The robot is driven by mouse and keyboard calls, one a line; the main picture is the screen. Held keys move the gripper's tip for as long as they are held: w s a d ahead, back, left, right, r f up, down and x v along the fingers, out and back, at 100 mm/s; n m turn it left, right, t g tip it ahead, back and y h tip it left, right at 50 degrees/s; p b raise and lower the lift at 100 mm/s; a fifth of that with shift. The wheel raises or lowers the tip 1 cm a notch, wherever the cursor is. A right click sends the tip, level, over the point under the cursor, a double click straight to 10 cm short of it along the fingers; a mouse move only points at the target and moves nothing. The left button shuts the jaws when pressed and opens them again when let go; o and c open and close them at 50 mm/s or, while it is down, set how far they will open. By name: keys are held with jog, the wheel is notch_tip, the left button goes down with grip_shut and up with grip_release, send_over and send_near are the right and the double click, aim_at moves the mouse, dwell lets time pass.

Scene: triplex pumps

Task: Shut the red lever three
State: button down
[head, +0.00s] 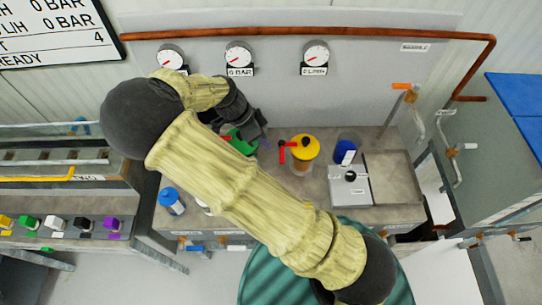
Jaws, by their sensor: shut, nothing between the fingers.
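A red lever (283,153) with a bent handle shows on the bench beside a yellow-topped pump (304,149). A smaller bit of red (224,137) shows by a green-topped pump (241,142), partly hidden behind my arm. I cannot tell which red lever is number three; no number is readable on them. My gripper (256,133) is dark and shut with nothing in it. It is just above or beside the green-topped pump, left of the yellow one. Whether it touches anything there cannot be told.
My arm crosses the middle and hides part of the bench. A blue-topped pump (347,148), a grey box (349,184) and a sink-like tray (394,203) stand to the right. A blue-capped bottle (171,201) is at left. Gauges (239,55) hang on the wall behind.

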jog(key=a+m, duration=0.1)
jog(key=r+m, duration=0.1)
jog(key=a+m+t, duration=0.1)
jog(key=m, duration=0.1)
jog(key=shift+w+a+r, duration=0.15)
jog(key=shift+w+a, duration=0.15)
jog(key=shift+w, duration=0.1)
jog(key=p+x, duration=0.1)
jog(key=x, duration=0.9)
jog(key=shift+s+d+p, duration=0.1)
jog(key=shift+d+p, duration=0.25)
jog(key=shift+d, duration=0.1)
